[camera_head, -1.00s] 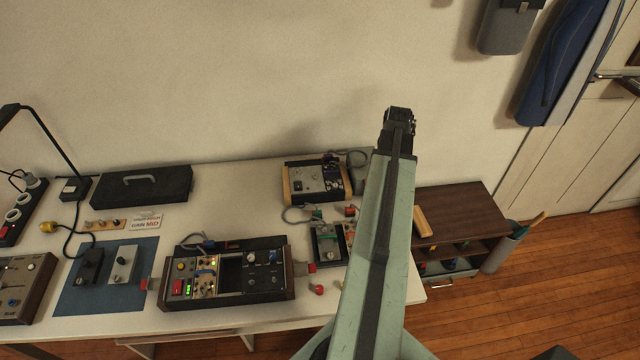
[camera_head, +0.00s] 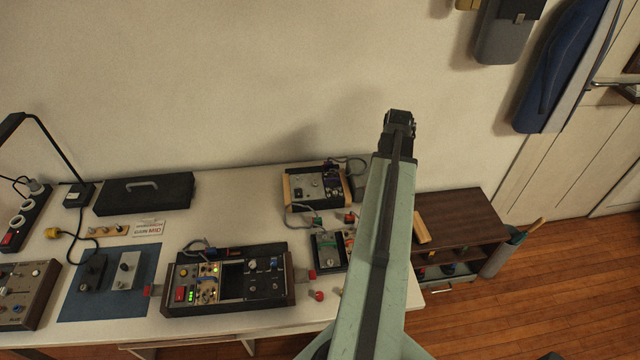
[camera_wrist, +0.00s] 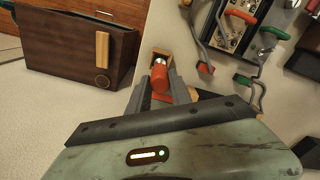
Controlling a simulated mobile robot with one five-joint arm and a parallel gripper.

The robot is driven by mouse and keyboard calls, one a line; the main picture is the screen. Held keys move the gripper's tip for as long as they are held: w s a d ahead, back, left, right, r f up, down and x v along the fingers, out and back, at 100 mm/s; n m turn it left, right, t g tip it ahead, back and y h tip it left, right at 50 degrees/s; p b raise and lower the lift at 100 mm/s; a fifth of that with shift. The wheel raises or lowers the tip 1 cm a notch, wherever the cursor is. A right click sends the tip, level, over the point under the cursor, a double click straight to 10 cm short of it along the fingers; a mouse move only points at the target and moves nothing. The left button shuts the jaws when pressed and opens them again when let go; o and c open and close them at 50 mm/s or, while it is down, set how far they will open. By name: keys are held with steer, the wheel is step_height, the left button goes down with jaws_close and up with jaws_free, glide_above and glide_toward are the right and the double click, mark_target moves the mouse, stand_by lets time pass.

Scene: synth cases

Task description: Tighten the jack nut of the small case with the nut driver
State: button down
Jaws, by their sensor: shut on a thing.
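My gripper (camera_wrist: 160,88) shows in the wrist view, its two grey fingers shut on a red-handled tool (camera_wrist: 160,76) with a silver end, which looks like the nut driver. In the head view my gripper (camera_head: 399,120) is a dark end on my green arm, raised in front of the wall; its fingers and the tool cannot be made out there. A small case with light wooden sides (camera_head: 290,188) stands at the back of the table and looks like the small case. Its jack nut is too small to tell. The gripper is right of this case in the head view.
A larger case (camera_head: 228,306) sits at the table's front. A grey and a black box lie on a blue mat (camera_head: 75,307). A black lidded box (camera_head: 145,200) is at the back. A dark shelf (camera_head: 465,212) stands right of the table. Loose cables (camera_wrist: 203,68) show in the wrist view.

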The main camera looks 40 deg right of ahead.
steer(key=shift+r+p, duration=1.3)
steer(key=shift+r, duration=0.2)
steer(key=shift+f, duration=0.1)
